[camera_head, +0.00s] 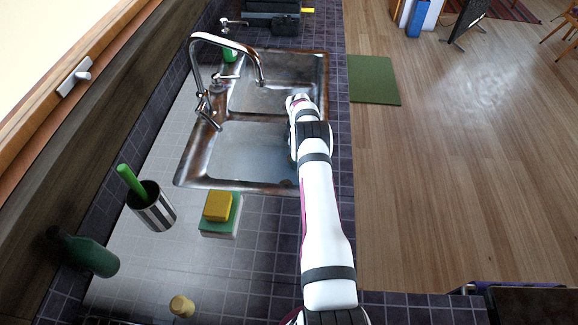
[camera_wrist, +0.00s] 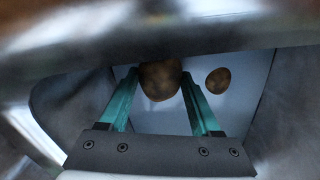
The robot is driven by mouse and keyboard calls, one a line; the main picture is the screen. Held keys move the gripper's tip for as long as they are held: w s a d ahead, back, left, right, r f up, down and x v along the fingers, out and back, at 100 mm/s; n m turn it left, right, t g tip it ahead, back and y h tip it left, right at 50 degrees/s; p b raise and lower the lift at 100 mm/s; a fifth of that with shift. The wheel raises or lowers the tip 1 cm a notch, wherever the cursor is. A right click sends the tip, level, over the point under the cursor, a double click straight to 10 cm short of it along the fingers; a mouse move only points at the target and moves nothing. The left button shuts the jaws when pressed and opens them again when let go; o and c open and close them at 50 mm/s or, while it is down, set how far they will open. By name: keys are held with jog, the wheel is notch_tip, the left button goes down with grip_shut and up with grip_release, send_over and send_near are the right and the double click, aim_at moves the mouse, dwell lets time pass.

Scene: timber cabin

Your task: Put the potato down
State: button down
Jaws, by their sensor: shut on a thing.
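In the wrist view a brown potato (camera_wrist: 160,80) sits between the tips of the two green fingers of my gripper (camera_wrist: 160,84), which is shut on it. A second, smaller-looking brown round thing, like another potato (camera_wrist: 217,81), lies to the right on a pale surface, apart from the fingers. In the head view my white arm reaches over the right side of the double sink (camera_head: 250,150). The arm hides the gripper and the held potato there. I cannot tell how high the potato is above the surface below.
A chrome faucet (camera_head: 196,75) arches over the sink's left side. On the near counter stand a striped cup (camera_head: 152,208) with a green item, a yellow sponge (camera_head: 217,206) on a green one, a dark green bottle (camera_head: 90,254) lying down and a cork-like piece (camera_head: 181,306).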

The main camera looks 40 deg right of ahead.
jog(key=shift+f, duration=1.9)
jog(key=shift+f, duration=0.2)
